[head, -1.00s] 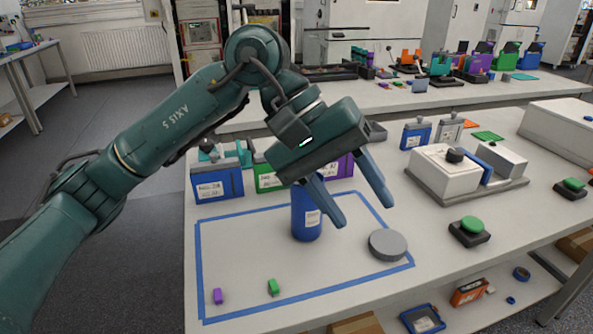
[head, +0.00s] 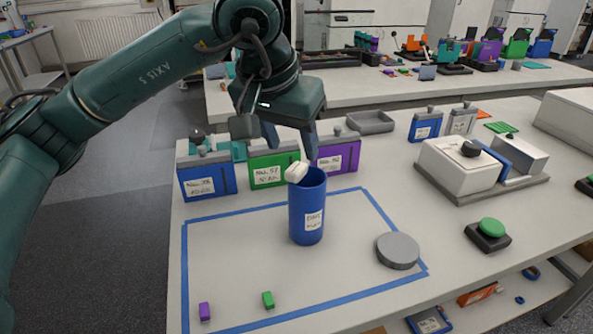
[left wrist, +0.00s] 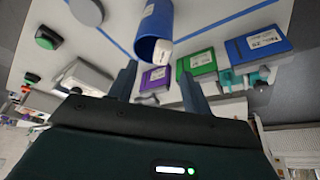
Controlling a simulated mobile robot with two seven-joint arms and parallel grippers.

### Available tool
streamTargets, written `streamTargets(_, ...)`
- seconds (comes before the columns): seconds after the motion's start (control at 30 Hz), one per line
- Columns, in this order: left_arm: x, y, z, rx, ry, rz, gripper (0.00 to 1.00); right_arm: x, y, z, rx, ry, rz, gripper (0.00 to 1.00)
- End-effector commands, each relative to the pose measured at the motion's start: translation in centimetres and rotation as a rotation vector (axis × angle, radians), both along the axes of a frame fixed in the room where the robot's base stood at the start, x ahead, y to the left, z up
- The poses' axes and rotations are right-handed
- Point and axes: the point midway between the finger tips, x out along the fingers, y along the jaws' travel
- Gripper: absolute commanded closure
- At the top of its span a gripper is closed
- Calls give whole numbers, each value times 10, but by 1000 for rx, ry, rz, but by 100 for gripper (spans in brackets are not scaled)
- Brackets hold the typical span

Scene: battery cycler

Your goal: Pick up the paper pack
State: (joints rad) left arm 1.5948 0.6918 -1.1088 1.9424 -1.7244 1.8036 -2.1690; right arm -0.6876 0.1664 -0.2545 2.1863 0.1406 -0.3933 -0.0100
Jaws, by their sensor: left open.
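The white paper pack (head: 297,171) stands tilted in the mouth of an upright blue canister (head: 307,215), its top end showing above the rim and its lower part hidden inside. It also shows in the left wrist view (left wrist: 161,52), at the mouth of the canister (left wrist: 155,22). My left gripper (head: 291,143) is open and empty, its fingers pointing down just above and behind the pack, apart from it. In the left wrist view the pack lies ahead, between the lines of the open fingers (left wrist: 158,82). My right gripper is not in view.
A round grey lid (head: 397,251) lies right of the canister inside the blue tape outline. Blue (head: 206,179), green (head: 268,171) and purple (head: 336,160) labelled boxes stand close behind. Small purple and green blocks lie at the front. The outline's left part is clear.

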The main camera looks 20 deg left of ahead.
Motion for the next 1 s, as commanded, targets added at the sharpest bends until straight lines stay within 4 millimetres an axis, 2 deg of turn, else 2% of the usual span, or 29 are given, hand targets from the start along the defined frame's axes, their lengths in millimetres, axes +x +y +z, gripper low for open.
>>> streamTargets(0.4, 17, -1, -47, -1, 2, -1, 51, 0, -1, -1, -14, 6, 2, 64)
streamTargets(0.67, 18, -2, -49, -2, 0, -1, 51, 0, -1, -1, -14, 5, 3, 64)
streamTargets(1.0, 18, -1, -49, -2, 0, -1, 79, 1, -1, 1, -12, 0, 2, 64)
